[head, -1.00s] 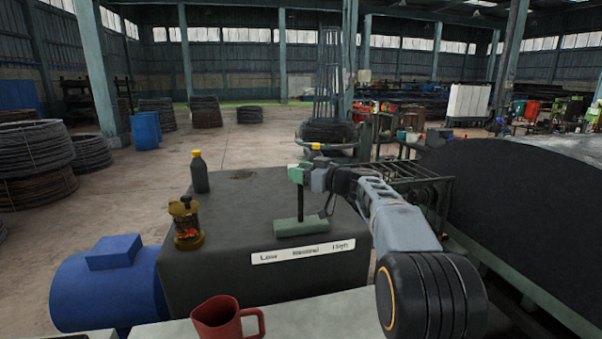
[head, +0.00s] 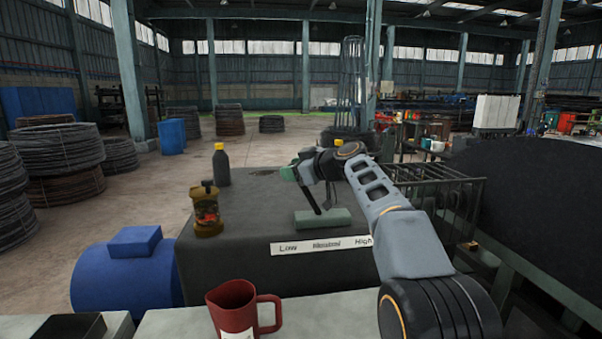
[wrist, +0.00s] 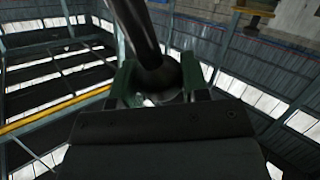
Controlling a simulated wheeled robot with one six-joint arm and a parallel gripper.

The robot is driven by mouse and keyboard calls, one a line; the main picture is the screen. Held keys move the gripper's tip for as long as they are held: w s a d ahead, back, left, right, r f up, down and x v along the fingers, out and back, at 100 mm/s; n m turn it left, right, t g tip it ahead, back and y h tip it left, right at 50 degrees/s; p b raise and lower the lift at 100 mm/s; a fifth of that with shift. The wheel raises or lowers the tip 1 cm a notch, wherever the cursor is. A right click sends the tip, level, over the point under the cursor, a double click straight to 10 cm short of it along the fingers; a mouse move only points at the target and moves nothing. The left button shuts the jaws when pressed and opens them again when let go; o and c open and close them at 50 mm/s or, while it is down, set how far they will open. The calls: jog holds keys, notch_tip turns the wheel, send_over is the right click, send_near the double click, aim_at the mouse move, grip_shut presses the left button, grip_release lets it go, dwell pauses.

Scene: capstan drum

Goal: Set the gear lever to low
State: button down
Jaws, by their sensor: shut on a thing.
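The gear lever (head: 310,198) is a black shaft rising from a green-grey base block (head: 323,218) on top of the dark box. It leans to the left, toward the Low end of the white label strip (head: 320,246), which reads Low, Neutral, High. My gripper (head: 291,173) is shut on the knob at the lever's top. In the wrist view the green fingers of my gripper (wrist: 160,84) sit either side of the dark round knob (wrist: 163,72), and the shaft runs up from it. In the head view my gripper and arm hide the knob.
An oil can (head: 207,212) and a dark bottle with a yellow cap (head: 221,165) stand left on the box (head: 240,265). A red mug (head: 232,308) is in front. A blue motor (head: 122,280) is at left, a metal rack (head: 445,190) at right.

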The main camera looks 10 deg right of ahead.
jog(key=shift+a+f, duration=0.15)
jog(key=shift+f, duration=0.05)
jog(key=c, duration=0.7)
grip_release()
jog(key=shift+a, duration=0.2)
jog(key=shift+o, duration=0.2)
jog(key=shift+d+r, duration=0.1)
jog(key=shift+d, duration=0.1)
jog(key=shift+s+d, duration=0.2)
jog(key=b+v, duration=0.4)
jog(key=v, duration=0.9)
jog(key=shift+r, duration=0.1)
jog(key=shift+d, duration=0.1)
